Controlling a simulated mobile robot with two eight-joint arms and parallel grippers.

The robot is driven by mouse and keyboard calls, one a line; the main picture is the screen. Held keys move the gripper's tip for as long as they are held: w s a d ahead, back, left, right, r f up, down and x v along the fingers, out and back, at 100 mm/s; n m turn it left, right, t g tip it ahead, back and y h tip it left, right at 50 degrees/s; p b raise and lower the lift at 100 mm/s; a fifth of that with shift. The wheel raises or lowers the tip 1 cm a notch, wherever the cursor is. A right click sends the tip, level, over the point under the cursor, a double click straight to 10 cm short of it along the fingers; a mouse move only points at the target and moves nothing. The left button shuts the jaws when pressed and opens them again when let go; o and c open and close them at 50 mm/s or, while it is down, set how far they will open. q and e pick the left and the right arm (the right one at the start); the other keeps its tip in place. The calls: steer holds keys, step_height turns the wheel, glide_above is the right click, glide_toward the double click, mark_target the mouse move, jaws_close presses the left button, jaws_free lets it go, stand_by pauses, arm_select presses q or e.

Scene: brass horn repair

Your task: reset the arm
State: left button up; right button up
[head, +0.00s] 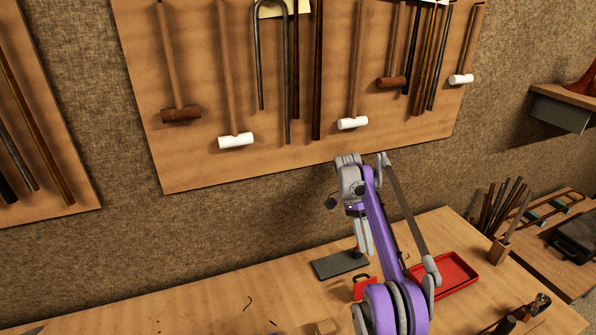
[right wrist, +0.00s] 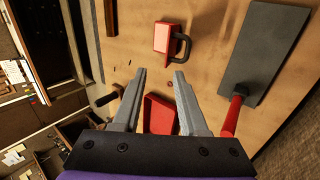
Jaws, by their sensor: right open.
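My right gripper (head: 365,240) hangs from my purple arm over the workbench, fingers pointing down. In the right wrist view my right gripper (right wrist: 160,73) has its two grey fingers spread apart with nothing between them. Behind the fingers lie the bench top, a red block with a dark handle (right wrist: 165,38) and a red tray (right wrist: 158,114). My left gripper is in neither view.
A dark flat plate (head: 340,263) lies beside my right gripper. The red tray (head: 471,281) lies to the right. A holder with several rods (head: 498,248) stands at the bench's right end. Mallets hang on the wall board (head: 190,160) behind. The bench's left part (head: 160,310) is mostly clear.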

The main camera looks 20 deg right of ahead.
steer(key=shift+r, duration=0.1)
steer(key=s+a+r+n+t, duration=0.5)
steer(key=s+a+n+t, duration=0.2)
steer(key=s+a+n, duration=0.3)
steer(key=s+a+f+n+t, duration=0.2)
steer(key=s+f, duration=0.3)
steer(key=s, duration=0.3)
steer(key=s+a+f+n+t, duration=0.3)
steer(key=s+a+f+n, duration=0.2)
steer(key=s, duration=0.4)
steer(key=shift+s+a+f+t+y, duration=0.15)
steer(key=shift+s+a+t+y, duration=0.1)
steer(key=shift+t+y, duration=0.05)
